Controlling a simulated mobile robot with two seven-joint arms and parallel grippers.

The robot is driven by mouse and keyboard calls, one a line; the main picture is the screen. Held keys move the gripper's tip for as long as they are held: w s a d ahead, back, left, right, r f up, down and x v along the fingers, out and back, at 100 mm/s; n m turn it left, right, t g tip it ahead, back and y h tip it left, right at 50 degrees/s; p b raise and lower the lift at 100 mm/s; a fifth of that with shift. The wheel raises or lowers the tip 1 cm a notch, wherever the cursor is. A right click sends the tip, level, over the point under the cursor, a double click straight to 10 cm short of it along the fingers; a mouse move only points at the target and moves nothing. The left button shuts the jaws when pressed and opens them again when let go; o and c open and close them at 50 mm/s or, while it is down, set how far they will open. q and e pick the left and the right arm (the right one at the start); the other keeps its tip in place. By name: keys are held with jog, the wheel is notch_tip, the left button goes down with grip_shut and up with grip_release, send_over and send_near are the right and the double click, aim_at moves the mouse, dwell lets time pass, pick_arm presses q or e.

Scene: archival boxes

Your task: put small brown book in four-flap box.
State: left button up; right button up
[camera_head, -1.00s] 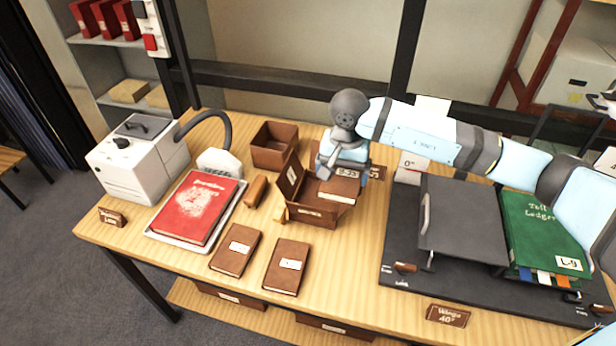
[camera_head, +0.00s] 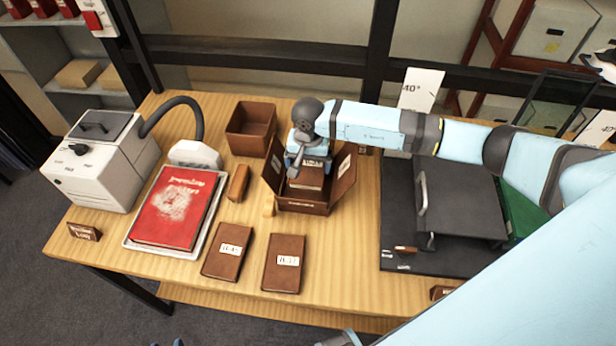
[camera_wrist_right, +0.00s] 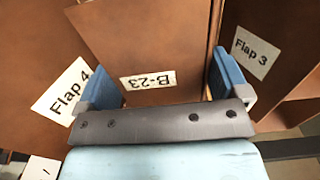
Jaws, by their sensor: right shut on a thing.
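The small brown book (camera_head: 308,178), labelled B-23, is held by my right gripper (camera_head: 310,162) over the opening of the four-flap box (camera_head: 302,207). In the right wrist view the book (camera_wrist_right: 150,40) lies between the two blue fingers of the gripper (camera_wrist_right: 165,85). Flap 4 (camera_wrist_right: 30,60) stands on the left of it and Flap 3 (camera_wrist_right: 275,60) on the right. The side flaps stand raised and tilted outward in the head view. How deep the book sits is hard to tell.
Two labelled brown books (camera_head: 228,251) (camera_head: 284,262) lie in front of the box. An open brown box (camera_head: 250,130) stands behind left, a brown block (camera_head: 238,183) nearer. A red book (camera_head: 175,205) lies on a white tray. A dark board press (camera_head: 455,195) stands right.

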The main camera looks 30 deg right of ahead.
notch_tip(320, 180, down, 8)
jog(key=shift+w+r+p, duration=0.1)
jog(key=shift+r+p, duration=0.1)
jog(key=shift+p, duration=0.1)
jog(key=o, duration=0.6)
jog(key=shift+f, duration=0.15)
jog(key=shift+o, duration=0.4)
